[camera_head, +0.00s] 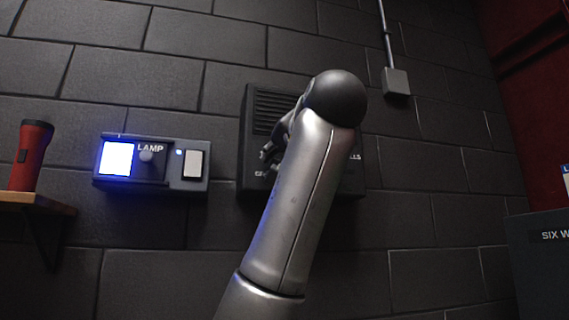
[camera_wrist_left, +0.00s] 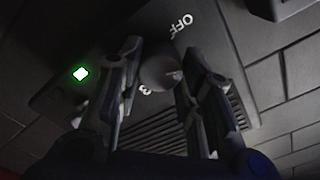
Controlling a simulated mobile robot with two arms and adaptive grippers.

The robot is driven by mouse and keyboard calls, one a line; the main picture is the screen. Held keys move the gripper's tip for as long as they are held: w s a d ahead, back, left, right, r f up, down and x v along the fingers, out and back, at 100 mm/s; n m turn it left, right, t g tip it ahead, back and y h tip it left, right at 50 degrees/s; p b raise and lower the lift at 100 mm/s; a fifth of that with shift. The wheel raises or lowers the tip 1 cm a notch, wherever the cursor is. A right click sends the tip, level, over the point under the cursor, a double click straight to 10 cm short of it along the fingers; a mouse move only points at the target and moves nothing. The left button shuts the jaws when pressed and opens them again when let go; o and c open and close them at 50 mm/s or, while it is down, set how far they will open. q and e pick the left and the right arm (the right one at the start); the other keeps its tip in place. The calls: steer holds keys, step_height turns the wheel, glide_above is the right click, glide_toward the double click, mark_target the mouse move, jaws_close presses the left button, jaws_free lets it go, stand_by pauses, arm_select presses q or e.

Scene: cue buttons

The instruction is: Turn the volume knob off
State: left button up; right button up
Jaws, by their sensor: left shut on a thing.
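A dark wall unit (camera_head: 246,120) with a grille stands mid-wall in the head view, largely hidden behind my left arm. In the left wrist view its face shows a round dark volume knob (camera_wrist_left: 159,70), with "OFF" (camera_wrist_left: 181,25) on one side of it and a "3" (camera_wrist_left: 146,90) on the other. My left gripper (camera_wrist_left: 157,76) is shut on the knob, one finger on each side. In the head view the left gripper (camera_head: 271,150) shows only partly beside my arm, and the knob is hidden. Which mark the knob points at is hard to tell.
To the left, a lamp panel (camera_head: 150,184) has a lit screen, a small knob and a switch. A red flashlight (camera_head: 30,155) stands on a wooden shelf (camera_head: 38,203). A grey junction box (camera_head: 396,82) is at upper right.

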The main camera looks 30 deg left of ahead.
arm_select(q)
steer(key=shift+f+n, duration=0.2)
steer(key=shift+n, duration=4.4)
steer(key=shift+p, duration=0.3)
steer(key=o, duration=1.1)
steer(key=shift+r, duration=0.1)
steer(key=shift+c, duration=0.2)
steer(key=shift+s+r, duration=0.1)
steer(key=v, duration=1.2)
